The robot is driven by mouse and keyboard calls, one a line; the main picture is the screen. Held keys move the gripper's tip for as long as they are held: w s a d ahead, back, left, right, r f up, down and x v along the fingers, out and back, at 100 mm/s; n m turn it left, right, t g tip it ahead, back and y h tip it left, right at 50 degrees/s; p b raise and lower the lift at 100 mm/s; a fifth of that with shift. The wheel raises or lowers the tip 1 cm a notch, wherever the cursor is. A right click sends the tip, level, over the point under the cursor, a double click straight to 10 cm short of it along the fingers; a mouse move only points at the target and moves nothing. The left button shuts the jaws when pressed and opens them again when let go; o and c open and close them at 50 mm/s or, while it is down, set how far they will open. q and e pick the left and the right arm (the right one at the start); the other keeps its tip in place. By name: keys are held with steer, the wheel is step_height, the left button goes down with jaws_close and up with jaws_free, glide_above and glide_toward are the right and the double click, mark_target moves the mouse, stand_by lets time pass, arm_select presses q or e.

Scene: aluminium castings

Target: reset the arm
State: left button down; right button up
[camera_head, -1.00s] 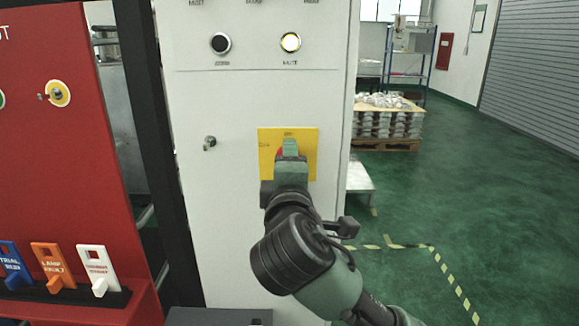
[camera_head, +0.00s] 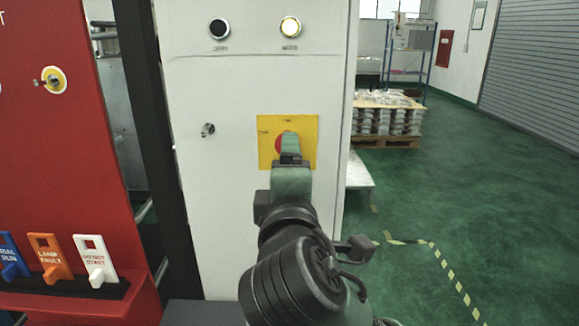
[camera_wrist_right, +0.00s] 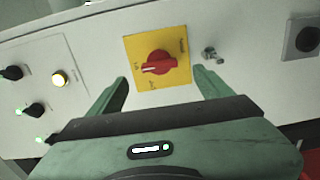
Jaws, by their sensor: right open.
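My right gripper (camera_head: 291,146) is in front of the white cabinet's yellow plate (camera_head: 307,132), which carries a red rotary switch (camera_head: 280,144). In the right wrist view the gripper (camera_wrist_right: 160,77) is open and empty. Its two green fingers are spread to either side of the plate, with the red switch (camera_wrist_right: 158,63) ahead between them and apart from both. In the head view the gripper hides the right part of the switch. My left gripper is not in view.
The white cabinet (camera_head: 230,95) has a lit button (camera_head: 289,27), a black button (camera_head: 218,28) and a small metal lock (camera_head: 208,129). A red panel (camera_head: 60,150) with coloured hooks stands left. A pallet of castings (camera_head: 385,120) stands behind right; green floor (camera_head: 480,170) is open there.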

steer(key=shift+s, duration=0.4)
